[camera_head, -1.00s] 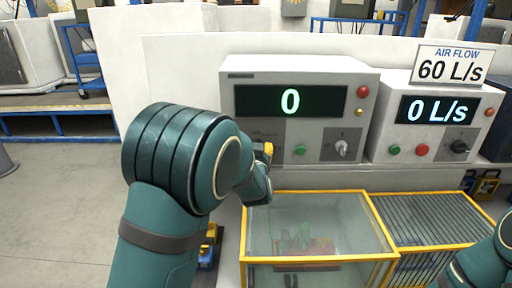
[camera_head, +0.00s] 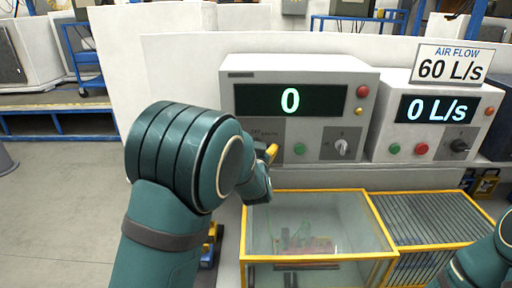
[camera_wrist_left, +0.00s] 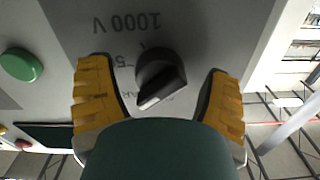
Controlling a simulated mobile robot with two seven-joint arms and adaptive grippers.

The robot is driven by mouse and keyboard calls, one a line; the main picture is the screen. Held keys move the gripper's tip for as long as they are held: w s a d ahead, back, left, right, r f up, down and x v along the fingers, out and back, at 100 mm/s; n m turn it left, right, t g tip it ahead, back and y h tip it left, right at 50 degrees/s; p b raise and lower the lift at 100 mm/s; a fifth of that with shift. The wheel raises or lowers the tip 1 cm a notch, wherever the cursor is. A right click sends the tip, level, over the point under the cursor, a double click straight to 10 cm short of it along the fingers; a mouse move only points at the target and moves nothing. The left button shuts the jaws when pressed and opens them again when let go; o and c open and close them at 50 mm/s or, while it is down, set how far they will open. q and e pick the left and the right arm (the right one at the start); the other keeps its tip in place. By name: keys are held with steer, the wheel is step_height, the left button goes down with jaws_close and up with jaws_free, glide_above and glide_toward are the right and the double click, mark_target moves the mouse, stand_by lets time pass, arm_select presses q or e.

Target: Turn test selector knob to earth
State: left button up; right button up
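The black selector knob (camera_wrist_left: 160,77) shows in the left wrist view on a grey panel, with upside-down print including "1000 V" around it. Its ridge lies at a slant. My left gripper (camera_wrist_left: 158,98) is open, with one yellow finger on each side of the knob and a small gap on both sides. In the head view my left gripper (camera_head: 262,165) is at the lower left of the grey tester (camera_head: 300,72), whose display reads 0; the black knob is hidden there. My right arm shows only at the lower right edge; its gripper is out of view.
The tester also has a green button (camera_head: 300,149), a grey knob (camera_head: 341,148) and a red lamp (camera_head: 362,91). An air flow unit (camera_head: 440,80) stands to its right. A yellow-framed clear box (camera_head: 318,192) sits below and in front.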

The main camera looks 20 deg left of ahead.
arm_select(q)
steer(key=v, duration=1.2)
